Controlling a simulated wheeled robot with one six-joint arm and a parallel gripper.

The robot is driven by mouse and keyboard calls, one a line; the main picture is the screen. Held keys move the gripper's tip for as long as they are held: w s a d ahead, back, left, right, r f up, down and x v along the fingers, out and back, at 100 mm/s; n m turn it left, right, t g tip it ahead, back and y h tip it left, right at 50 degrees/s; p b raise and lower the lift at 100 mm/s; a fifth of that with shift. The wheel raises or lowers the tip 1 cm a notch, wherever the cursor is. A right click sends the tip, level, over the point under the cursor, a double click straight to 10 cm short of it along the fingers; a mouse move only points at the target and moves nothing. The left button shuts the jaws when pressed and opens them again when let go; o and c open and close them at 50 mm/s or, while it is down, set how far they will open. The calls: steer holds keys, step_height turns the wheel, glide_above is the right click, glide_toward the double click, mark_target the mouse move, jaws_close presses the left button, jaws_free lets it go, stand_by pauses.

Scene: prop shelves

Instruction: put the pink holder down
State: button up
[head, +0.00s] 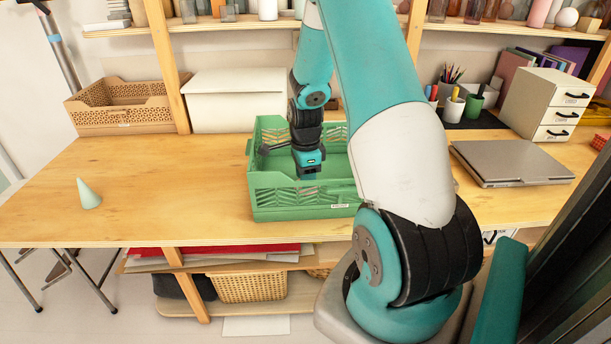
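I cannot make out a pink holder in the head view. A green crate (283,207) with slotted sides stands on the wooden table. My gripper (308,174) points down into the crate. Its lower end is small and partly hidden, so I cannot see whether it is open or shut or whether it holds anything. The near wall and my own arm hide part of the crate's inside.
A pale green cone (88,194) stands at the table's left, with clear tabletop (165,190) around it. A grey laptop (510,162), a drawer box (547,105) and pen cups are at the right. A tan crate (125,106) and white box (235,100) stand behind.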

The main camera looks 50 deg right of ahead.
steer(key=o, duration=1.1)
steer(key=shift+f, duration=0.1)
step_height(320, 180, up, 12)
steer(key=w+a+r+n, duration=0.2)
steer(key=a+r+n, duration=0.2)
steer(key=a+n, duration=0.5)
steer(key=s+a+r+n+t+y, duration=0.15)
steer(key=s+a+n, duration=0.25)
steer(key=a+n, duration=0.5)
steer(key=s+a+r+n+g+y, duration=0.1)
steer(key=s+a+r+n, duration=0.3)
steer(key=a, duration=0.9)
steer(key=s+a+n+y, duration=0.1)
steer(key=s+a+n, duration=0.6)
steer(key=s+n, duration=0.2)
steer(key=shift+s+r+n+y, duration=0.15)
steer(key=shift+s+n+y, duration=0.15)
steer(key=shift+n, duration=0.5)
